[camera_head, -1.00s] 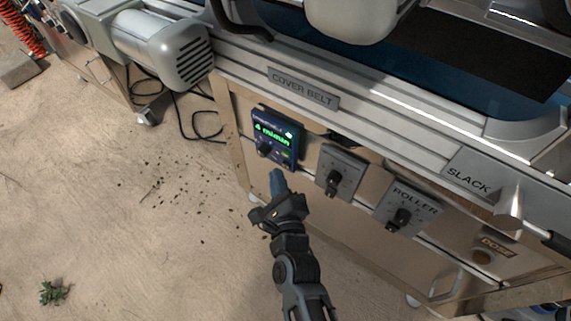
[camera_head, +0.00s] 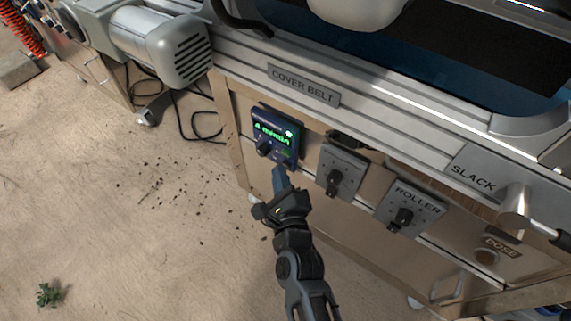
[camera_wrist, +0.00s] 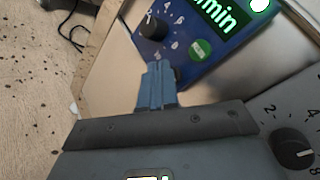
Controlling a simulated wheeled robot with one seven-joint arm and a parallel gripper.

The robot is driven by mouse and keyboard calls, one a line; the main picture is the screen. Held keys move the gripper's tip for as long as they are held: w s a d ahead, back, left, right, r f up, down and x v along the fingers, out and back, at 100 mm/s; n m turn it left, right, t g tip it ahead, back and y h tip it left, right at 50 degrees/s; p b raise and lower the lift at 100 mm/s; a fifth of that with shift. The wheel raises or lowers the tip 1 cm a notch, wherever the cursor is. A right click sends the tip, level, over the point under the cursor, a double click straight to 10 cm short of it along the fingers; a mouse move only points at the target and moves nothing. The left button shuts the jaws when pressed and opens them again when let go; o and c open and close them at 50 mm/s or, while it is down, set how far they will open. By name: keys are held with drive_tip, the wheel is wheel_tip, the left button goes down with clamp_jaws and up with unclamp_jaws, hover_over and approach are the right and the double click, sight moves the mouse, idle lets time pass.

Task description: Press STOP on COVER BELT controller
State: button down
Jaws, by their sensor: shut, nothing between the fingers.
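The COVER BELT controller (camera_head: 275,138) is a blue box on the machine's front panel, below the COVER BELT label (camera_head: 303,86). Its green display reads about "4 m/min", and a green lamp (camera_head: 289,133) is lit. It has a black knob (camera_wrist: 153,27) and a green button (camera_wrist: 199,49). My gripper (camera_head: 279,171) is shut and empty, with blue fingertips at the controller's lower edge. In the wrist view the fingertips (camera_wrist: 160,68) overlap that edge, beside a small dark part below the green button. I cannot read a STOP marking or tell whether the tips touch.
A grey knob plate (camera_head: 341,172) and the ROLLER knob plate (camera_head: 410,207) stand to the right, close to my gripper. The SLACK plate (camera_head: 473,178) and a grey handle (camera_head: 514,208) are further right. A metal rail juts out above. Floor at left is mostly open, with cables.

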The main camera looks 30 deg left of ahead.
drive_tip(key=shift+w, duration=0.3)
drive_tip(key=shift+s, duration=0.15)
idle(0.5)
drive_tip(key=shift+s+p, duration=0.45)
drive_tip(key=shift+s, duration=0.2)
drive_tip(key=s+p, duration=0.3)
drive_tip(key=s, duration=0.2)
drive_tip(key=shift+a, duration=0.2)
idle(0.7)
